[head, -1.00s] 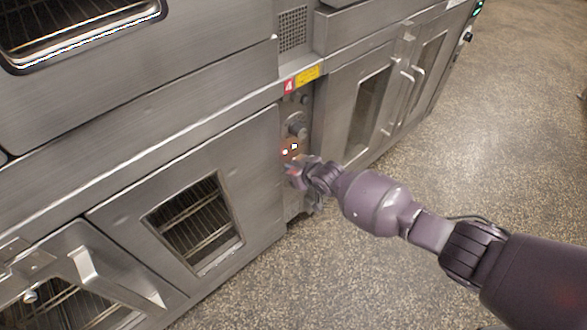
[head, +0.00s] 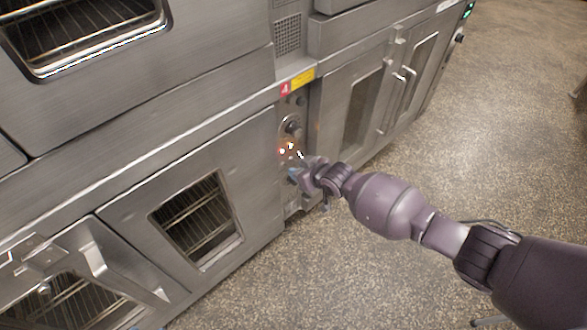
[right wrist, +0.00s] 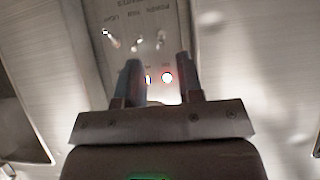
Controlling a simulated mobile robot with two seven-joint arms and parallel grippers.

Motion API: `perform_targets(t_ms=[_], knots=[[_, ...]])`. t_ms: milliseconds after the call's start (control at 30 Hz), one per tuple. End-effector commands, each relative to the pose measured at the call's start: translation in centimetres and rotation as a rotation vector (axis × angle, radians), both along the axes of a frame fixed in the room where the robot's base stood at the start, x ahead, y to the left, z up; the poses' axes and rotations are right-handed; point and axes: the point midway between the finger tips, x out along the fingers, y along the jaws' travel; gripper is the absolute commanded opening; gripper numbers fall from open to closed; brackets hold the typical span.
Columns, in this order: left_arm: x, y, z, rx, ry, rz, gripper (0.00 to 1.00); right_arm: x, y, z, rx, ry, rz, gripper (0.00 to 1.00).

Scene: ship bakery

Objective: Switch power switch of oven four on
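The narrow control panel of oven four (head: 296,112) sits under a red label with a 4 (head: 285,89). My right gripper (head: 296,170) is in front of the panel's lower part and hides some of it. In the right wrist view the gripper (right wrist: 158,68) is open, with a gap between its fingers and nothing held. Small bright metal switches (right wrist: 137,43) show beyond the fingertips, by upside-down lettering that seems to include POWER. I cannot tell surely which is the power switch (right wrist: 160,40). A lit lamp (right wrist: 167,77) shows between the fingers. Contact with the panel cannot be told.
A round knob (head: 293,127) is higher on the panel. An oven door with a window (head: 195,220) is left of it, and cabinet doors with upright handles (head: 392,95) are right. A bar handle (head: 115,270) sticks out lower left. The speckled floor (head: 450,130) is clear at right.

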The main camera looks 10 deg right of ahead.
Motion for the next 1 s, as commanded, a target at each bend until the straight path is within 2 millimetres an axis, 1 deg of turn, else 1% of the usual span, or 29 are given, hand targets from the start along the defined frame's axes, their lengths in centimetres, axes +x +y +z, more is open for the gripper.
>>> perform_targets(t_ms=[33, 200, 300, 500, 1000], knots=[[0.3, 0.0, 0.9, 0.000, -0.016, 0.001, 0.43, -0.4, -0.6, 1.5, -0.001, -0.011, -0.001, 0.34], [0.0, -0.2, 1.9, -0.004, -0.029, 0.004, 0.43, -2.2, -1.8, 2.7, -0.001, -0.008, 0.000, 0.34], [-0.1, -0.3, 2.1, -0.008, -0.032, 0.004, 0.43, -2.9, -2.3, 3.2, -0.002, -0.005, -0.001, 0.34], [-0.2, -0.4, 1.9, -0.010, -0.026, 0.006, 0.43, -3.7, -2.7, 3.3, -0.001, 0.000, 0.001, 0.34], [0.1, -0.2, 2.2, -0.007, -0.032, 0.008, 0.43, -3.7, -2.7, 3.2, -0.001, 0.000, 0.001, 0.34]])
